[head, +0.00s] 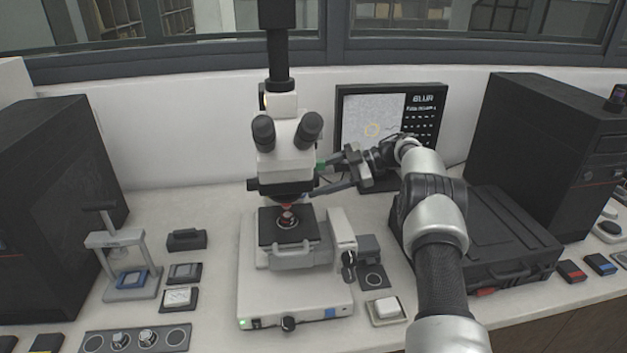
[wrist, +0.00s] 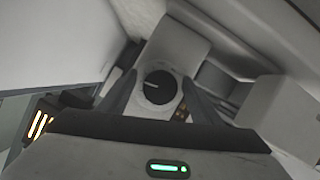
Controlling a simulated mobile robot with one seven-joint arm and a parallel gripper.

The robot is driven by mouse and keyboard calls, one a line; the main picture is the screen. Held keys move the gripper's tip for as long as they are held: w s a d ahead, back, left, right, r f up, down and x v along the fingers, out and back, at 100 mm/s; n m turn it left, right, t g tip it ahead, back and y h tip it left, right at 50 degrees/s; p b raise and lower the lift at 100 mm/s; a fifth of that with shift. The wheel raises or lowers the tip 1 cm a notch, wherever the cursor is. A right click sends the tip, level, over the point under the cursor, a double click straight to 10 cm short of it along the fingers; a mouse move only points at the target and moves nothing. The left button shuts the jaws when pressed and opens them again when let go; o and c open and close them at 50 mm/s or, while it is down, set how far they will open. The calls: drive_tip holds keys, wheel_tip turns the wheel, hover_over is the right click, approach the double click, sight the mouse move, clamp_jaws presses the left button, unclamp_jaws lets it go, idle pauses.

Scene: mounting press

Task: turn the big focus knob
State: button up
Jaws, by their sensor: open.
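The white and black microscope (head: 272,200) stands upright in the middle of the bench in the head view. My gripper (head: 308,180) is open beside its right side, just below the eyepieces, with its fingers pointing left toward the body. In the wrist view, a round dark knob (wrist: 160,87) with a pale line sits on a light block, framed between the spread fingers of my gripper (wrist: 160,98). I cannot tell whether the fingers touch it. The head view shows another dark knob (head: 348,262) low on the microscope's right side; I cannot tell whether it is the same one.
A monitor (head: 365,115) showing "BLUR" stands behind my arm. A black case (head: 485,240) and a dark machine (head: 545,150) stand at the right. A small press (head: 117,245) and a dark box (head: 60,180) stand at the left. A white block (head: 387,307) lies right of the base.

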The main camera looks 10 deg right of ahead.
drive_tip(key=c, duration=1)
drive_tip(key=shift+f+n+t+b, duration=0.1)
drive_tip(key=shift+n+t+b, duration=0.5)
drive_tip(key=shift+n+b, duration=0.3)
drive_tip(key=shift+c, duration=0.2)
drive_tip(key=shift+n, duration=0.3)
drive_tip(key=o, duration=1)
drive_tip(key=shift+o, duration=0.2)
drive_tip(key=shift+r, duration=0.2)
